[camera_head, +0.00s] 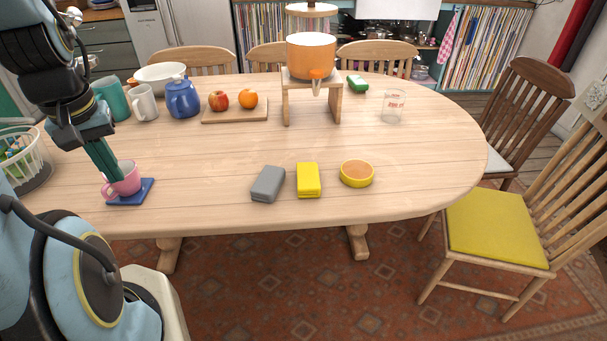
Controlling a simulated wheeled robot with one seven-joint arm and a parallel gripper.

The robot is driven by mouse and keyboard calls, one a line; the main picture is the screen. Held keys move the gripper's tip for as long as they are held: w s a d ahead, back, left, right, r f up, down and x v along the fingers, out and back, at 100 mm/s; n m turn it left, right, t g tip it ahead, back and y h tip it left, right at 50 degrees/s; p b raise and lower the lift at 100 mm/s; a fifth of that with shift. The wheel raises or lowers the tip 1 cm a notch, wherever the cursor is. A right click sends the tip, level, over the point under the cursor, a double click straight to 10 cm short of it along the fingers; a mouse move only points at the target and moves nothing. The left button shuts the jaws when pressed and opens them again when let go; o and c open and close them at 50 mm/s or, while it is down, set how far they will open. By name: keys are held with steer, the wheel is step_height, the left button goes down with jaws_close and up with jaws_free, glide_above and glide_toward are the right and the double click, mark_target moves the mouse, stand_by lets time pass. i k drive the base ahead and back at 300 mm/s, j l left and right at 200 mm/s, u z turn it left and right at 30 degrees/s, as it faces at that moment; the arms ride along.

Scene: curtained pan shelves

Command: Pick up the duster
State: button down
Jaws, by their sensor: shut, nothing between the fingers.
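Two folded cloth-like blocks lie side by side near the front edge of the wooden table: a yellow one (308,180) and a grey one (267,184). Either could be the duster, and the yellow one looks most like it; I cannot tell for certain. My gripper (113,177) is at the left end of the table, pointing down, shut and empty. Its tips are at the pink mug (126,180), and whether they touch it cannot be told. It is well to the left of both blocks.
The pink mug stands on a blue mat (144,193). A round yellow-rimmed dish (357,174) is right of the yellow block. An orange pot (311,56) stands on a wooden stand (335,104) behind. A blue teapot (183,99) is back left. The table's front middle is otherwise clear.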

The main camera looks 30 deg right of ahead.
mark_target(309, 180)
steer(key=z, duration=1.2)
steer(key=u, duration=1.4)
steer(key=k+l+u, duration=0.2)
steer(key=k+l, duration=0.15)
steer(key=l, duration=0.25)
steer(key=k+l+u, duration=0.2)
steer(key=k+l, duration=0.15)
steer(key=l, duration=0.15)
